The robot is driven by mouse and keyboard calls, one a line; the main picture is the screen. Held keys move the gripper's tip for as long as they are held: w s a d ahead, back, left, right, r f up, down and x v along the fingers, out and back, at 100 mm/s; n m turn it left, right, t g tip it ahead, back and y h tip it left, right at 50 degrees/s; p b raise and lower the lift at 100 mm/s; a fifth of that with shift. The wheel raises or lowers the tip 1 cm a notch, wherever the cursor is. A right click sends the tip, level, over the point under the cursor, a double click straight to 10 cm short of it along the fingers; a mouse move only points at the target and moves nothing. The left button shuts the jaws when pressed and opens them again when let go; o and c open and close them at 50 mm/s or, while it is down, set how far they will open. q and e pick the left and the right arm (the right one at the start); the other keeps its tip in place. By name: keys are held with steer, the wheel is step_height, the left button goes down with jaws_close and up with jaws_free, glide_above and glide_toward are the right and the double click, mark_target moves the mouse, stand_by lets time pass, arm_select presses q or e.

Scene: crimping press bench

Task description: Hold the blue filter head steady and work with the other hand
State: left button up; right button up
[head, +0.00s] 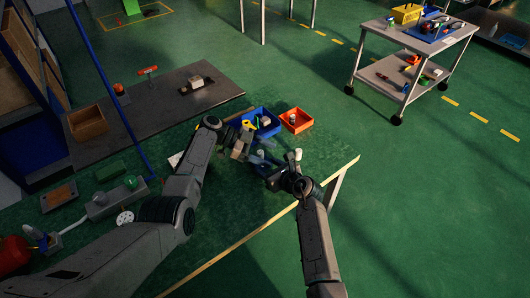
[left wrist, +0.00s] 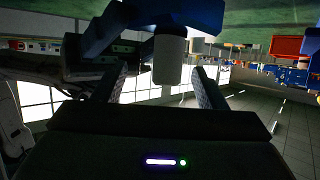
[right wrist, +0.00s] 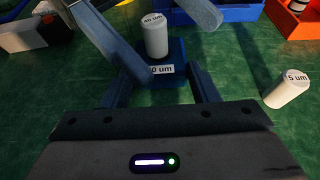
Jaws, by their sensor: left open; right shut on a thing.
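The blue filter head (right wrist: 178,52) sits between the fingers of my right gripper (right wrist: 163,90), which is shut on it. A white label ending in "0 um" faces that camera. A white cylinder marked "40 um" (right wrist: 155,36) stands upright at the head; the exact joint is hidden. In the left wrist view the white cylinder (left wrist: 170,60) lies between the spread fingers of my left gripper (left wrist: 160,88), with blue parts above it. My left gripper is open, with gaps visible beside the cylinder. In the head view both grippers meet over the green mat and partly hide the head.
A blue bin (head: 267,132) and an orange bin (head: 297,129) stand behind. A green-buttoned box (head: 118,200) is at left. The mat's front right is clear.

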arm_select(q)
steer(key=v, duration=1.2)
